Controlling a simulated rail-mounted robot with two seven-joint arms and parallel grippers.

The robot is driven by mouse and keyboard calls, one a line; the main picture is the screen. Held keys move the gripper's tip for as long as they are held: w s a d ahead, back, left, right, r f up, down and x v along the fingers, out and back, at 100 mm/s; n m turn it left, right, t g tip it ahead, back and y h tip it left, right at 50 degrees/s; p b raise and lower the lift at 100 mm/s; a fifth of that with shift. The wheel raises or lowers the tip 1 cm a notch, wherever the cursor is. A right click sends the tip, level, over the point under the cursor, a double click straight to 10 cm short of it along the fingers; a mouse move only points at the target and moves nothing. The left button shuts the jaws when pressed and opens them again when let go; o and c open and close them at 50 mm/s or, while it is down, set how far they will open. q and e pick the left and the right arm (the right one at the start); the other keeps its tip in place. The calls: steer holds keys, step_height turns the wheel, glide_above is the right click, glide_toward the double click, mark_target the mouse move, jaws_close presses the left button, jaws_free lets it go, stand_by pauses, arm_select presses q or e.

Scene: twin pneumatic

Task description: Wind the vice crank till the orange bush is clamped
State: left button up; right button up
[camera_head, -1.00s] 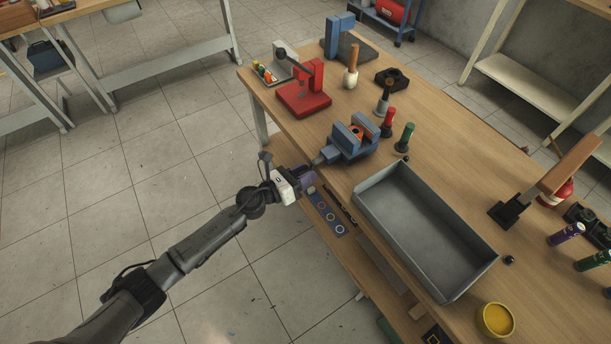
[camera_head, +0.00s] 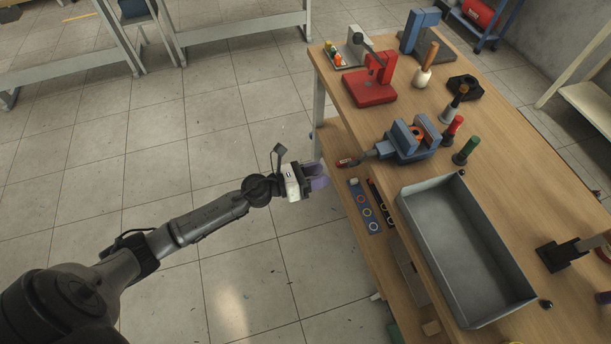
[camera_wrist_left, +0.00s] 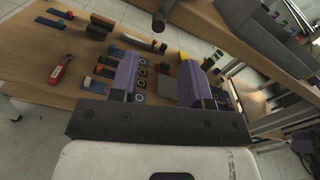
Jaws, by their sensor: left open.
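The blue vice (camera_head: 407,142) stands at the table's near left edge. The orange bush (camera_head: 418,133) shows between its jaws; I cannot tell whether both jaws touch it. The dark crank (camera_head: 368,155) sticks out from the vice's left side past the table edge. My left gripper (camera_head: 322,177), with purple fingers, is open and empty, left of the crank and apart from it. In the left wrist view the open fingers (camera_wrist_left: 160,80) have nothing between them, and a dark rod end (camera_wrist_left: 158,22) shows beyond them. My right gripper is out of view.
A grey tray (camera_head: 402,205) stands right of the vice. Green (camera_head: 466,150) and red (camera_head: 453,129) handled pegs stand behind it, and a red press (camera_head: 370,88) farther back. A lower shelf (camera_head: 345,135) holds several small items. Open floor lies left of the table.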

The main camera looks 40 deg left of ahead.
arm_select(q)
steer(key=shift+v, duration=1.75)
